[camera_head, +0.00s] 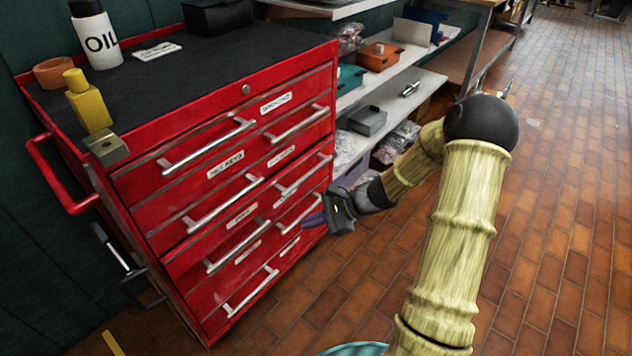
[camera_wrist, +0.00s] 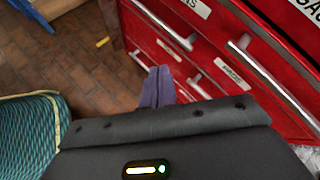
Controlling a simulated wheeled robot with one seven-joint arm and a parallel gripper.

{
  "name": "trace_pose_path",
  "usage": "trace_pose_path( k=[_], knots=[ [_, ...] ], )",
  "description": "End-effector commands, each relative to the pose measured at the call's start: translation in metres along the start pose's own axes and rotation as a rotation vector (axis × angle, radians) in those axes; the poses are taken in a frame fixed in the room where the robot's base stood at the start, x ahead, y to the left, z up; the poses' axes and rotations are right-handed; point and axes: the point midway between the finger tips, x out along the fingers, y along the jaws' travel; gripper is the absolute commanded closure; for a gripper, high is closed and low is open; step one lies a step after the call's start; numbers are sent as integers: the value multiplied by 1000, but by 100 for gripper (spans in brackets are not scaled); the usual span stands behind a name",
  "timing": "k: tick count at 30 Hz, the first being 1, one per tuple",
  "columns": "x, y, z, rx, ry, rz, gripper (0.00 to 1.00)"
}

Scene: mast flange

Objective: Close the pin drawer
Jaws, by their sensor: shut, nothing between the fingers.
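A red tool chest (camera_head: 165,205) with rows of drawers in two columns fills the left of the head view. Its drawers have silver bar handles and white labels, and it also shows in the wrist view (camera_wrist: 207,55). I cannot tell for sure which drawer is the pin drawer, as several labels are too small to read. The drawer fronts look about flush. My gripper (camera_head: 315,220) is shut and empty, close to the lower right drawers. In the wrist view its purple fingers (camera_wrist: 157,86) are together in front of the lower drawer fronts; contact cannot be told.
On the chest top stand an oil bottle (camera_head: 98,38), a yellow bottle (camera_head: 88,103) and a terracotta pot (camera_head: 53,72). Shelves (camera_head: 415,92) with bins stand to the right of the chest. The tiled floor (camera_head: 560,200) on the right is clear.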

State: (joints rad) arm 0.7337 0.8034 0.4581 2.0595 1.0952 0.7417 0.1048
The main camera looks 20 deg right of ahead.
Motion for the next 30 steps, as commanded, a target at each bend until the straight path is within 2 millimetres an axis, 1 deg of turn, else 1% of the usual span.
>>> trace_pose_path(
  k=[1, 4, 6, 8, 12, 18, 21, 25, 30],
  knots=[
    [2, 15, 12, -90, 53, 80, 100],
    [-1, 43, 26, -269, 152, 230, 100],
    [-7, 61, 34, -396, 216, 326, 100],
    [-14, 73, 42, -505, 269, 402, 100],
    [-36, 96, 58, -769, 380, 557, 100],
    [-69, 116, 83, -1149, 508, 724, 100],
    [-82, 122, 94, -1312, 551, 776, 100],
    [-91, 126, 103, -1442, 579, 811, 100],
    [-94, 127, 104, -1479, 586, 822, 100]
  ],
)
